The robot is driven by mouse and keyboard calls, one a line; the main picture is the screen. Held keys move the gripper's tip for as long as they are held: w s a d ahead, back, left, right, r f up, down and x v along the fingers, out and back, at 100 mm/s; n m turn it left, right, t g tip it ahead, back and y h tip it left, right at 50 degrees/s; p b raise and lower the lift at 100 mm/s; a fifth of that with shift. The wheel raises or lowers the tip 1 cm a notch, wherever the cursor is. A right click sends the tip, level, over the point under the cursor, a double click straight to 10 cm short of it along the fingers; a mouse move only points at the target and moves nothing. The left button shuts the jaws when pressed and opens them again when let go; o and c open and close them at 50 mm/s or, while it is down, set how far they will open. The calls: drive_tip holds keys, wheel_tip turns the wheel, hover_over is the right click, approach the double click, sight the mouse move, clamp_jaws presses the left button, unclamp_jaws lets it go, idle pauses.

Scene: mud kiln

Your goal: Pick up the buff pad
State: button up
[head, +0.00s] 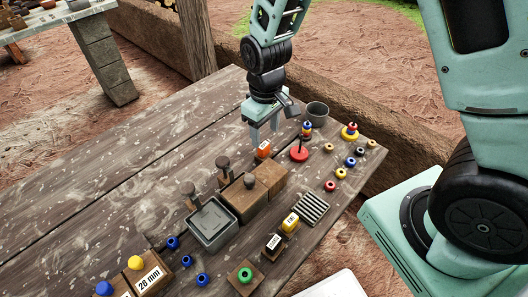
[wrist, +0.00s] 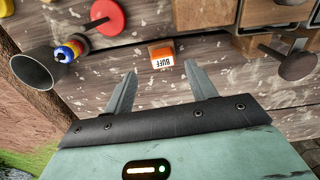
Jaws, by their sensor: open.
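The buff pad (wrist: 162,56) is a small orange block with a white label reading BUFF. It lies on the wooden table, just beyond and between my fingertips in the wrist view. In the head view the pad (head: 263,149) shows behind the wooden blocks, below my gripper. My gripper (wrist: 160,72) is open and empty, with one finger on either side of the pad's line. In the head view my gripper (head: 264,134) points down at the pad; I cannot tell the exact height of the fingertips above the table.
A grey cup (head: 317,114) and a red disc with a peg (head: 299,153) stand close to the right. Wooden blocks with knobs (head: 243,197) and a grey bin (head: 212,224) stand nearer. The table's left side is clear.

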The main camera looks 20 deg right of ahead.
sight(264, 145)
drive_tip(key=shift+a+f, duration=0.15)
drive_tip(key=shift+f, duration=1.45)
drive_tip(key=shift+a+f, duration=0.1)
drive_tip(key=shift+f, duration=1.45)
drive_tip(key=c, duration=0.9)
